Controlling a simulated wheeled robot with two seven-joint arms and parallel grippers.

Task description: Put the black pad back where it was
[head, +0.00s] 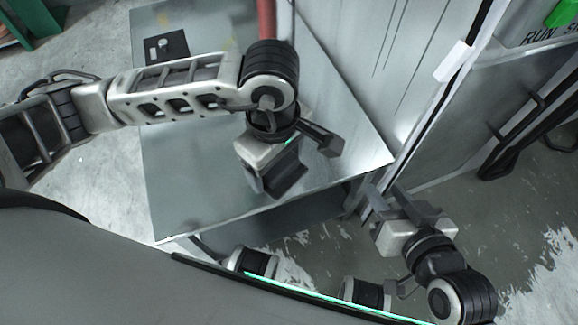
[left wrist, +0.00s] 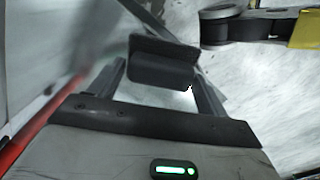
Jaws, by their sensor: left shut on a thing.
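The black pad (left wrist: 160,62) is a dark, L-shaped block held between the two fingers of my left gripper (left wrist: 158,88) in the left wrist view. In the head view, my left gripper (head: 283,178) hangs over the front part of the grey metal table (head: 190,195). The dark shape at its fingers there blends with the pad, so their edges are hard to separate. I cannot tell how high the pad is above the table. My right gripper (head: 374,205) is beyond the table's front right corner, near the cabinet, and its finger gap is unclear.
A flat black plate with cutouts (head: 166,47) lies at the table's far left. A red pipe (head: 267,20) stands at the back. A tall grey cabinet (head: 365,60) borders the table on the right. The table's left part is clear.

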